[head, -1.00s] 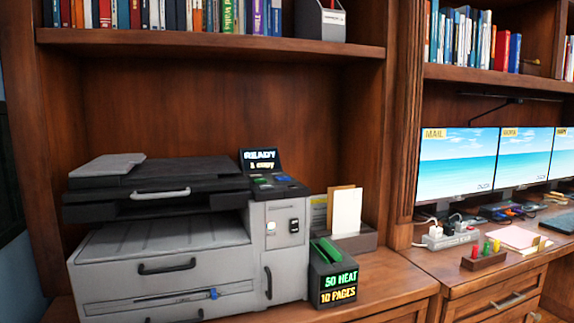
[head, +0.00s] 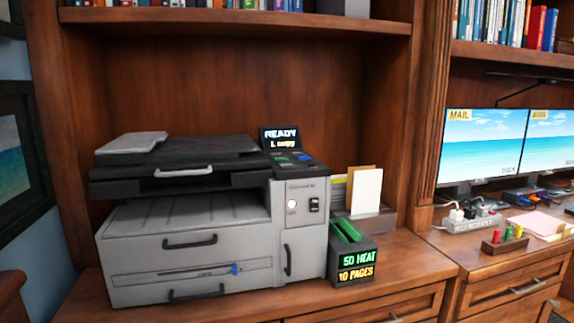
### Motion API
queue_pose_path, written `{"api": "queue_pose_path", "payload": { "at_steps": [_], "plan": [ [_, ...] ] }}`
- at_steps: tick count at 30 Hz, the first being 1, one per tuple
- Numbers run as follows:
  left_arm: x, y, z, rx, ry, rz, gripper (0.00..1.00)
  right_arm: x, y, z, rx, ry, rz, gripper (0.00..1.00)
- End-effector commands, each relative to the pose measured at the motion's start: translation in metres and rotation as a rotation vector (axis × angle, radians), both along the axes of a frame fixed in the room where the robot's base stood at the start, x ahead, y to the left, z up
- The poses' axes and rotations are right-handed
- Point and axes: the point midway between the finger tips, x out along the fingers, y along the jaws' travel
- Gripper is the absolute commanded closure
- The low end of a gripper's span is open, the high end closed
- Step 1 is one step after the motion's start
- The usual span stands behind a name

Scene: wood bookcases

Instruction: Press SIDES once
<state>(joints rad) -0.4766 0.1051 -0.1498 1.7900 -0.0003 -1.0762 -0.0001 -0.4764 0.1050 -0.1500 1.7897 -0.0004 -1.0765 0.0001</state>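A grey and black printer (head: 190,238) stands on the wooden counter at the left of the head view. Its small screen (head: 280,139) reads "READY" and "1 copy". Below the screen is a dark control panel (head: 290,160) with green and blue buttons; their labels are too small to read, so I cannot tell which one is SIDES. A lit round light (head: 292,205) and a black switch (head: 314,205) are on the printer's front. Neither of my grippers is in view.
A dark box (head: 350,250) with green slots, reading "50 HEAT" and "10 PAGES", stands right of the printer. Behind it is a paper holder (head: 367,225). A power strip (head: 470,222), colored pegs (head: 507,236) and monitors (head: 485,145) are at the right. A bookshelf (head: 230,22) runs above.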

Motion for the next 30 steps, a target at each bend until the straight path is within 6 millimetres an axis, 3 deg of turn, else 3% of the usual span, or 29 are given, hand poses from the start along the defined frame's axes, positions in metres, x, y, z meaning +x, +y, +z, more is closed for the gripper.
{"api": "queue_pose_path", "payload": {
  "at_steps": [8, 30],
  "plan": [
    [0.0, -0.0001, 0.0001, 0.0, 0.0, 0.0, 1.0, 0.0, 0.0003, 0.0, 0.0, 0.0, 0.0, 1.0],
    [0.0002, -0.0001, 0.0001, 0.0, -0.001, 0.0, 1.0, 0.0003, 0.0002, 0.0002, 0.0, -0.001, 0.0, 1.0]
  ]
}}
